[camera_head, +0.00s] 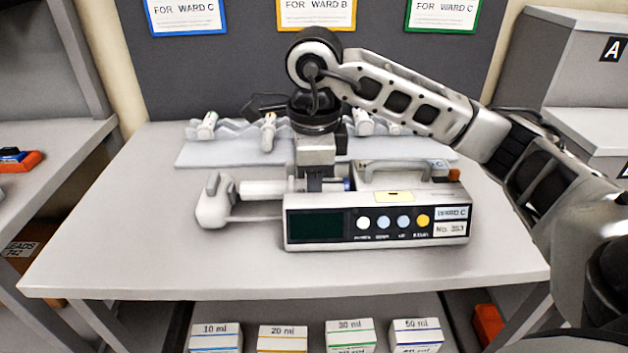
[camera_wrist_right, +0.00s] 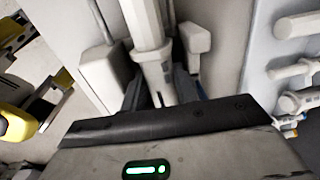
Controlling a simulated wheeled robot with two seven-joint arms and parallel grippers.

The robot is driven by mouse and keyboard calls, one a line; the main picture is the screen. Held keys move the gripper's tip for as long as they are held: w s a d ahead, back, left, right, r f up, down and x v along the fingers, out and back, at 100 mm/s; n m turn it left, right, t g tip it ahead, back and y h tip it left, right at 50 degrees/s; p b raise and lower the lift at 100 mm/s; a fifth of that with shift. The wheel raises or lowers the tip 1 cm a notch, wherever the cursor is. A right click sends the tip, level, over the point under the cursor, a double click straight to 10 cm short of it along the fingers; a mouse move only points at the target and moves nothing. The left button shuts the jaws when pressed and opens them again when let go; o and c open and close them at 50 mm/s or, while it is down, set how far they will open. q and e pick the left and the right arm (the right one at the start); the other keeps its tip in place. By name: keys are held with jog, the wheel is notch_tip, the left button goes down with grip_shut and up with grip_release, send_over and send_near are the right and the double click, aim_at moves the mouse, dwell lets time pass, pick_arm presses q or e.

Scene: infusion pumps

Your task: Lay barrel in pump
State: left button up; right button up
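The pump (camera_head: 377,222) stands on the table's front middle, with a dark screen, several round buttons and a label reading WARD C. A white syringe barrel (camera_head: 262,188) lies level along the pump's top left, in line with the pusher (camera_head: 213,203). My right gripper (camera_head: 315,182) points straight down over the pump's left end. Its dark fingers are shut on the barrel, one on each side, as the right wrist view shows with the white barrel (camera_wrist_right: 150,45) between them. The fingers hide part of the barrel, and whether it is fully seated is hidden. My left gripper is out of view.
A pale rack (camera_head: 225,152) with several syringes lies behind the pump. The pump's carrying handle (camera_head: 405,166) rises right of my gripper. Labelled boxes (camera_head: 283,338) stand on the shelf below. The table's front left is clear.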

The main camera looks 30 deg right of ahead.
jog(key=o, duration=0.5)
jog(key=shift+c, duration=0.2)
jog(key=shift+r, duration=0.15)
jog(key=shift+r+p, duration=1.3)
jog(key=shift+r, duration=0.5)
jog(key=shift+o, duration=0.3)
jog(key=o, duration=0.5)
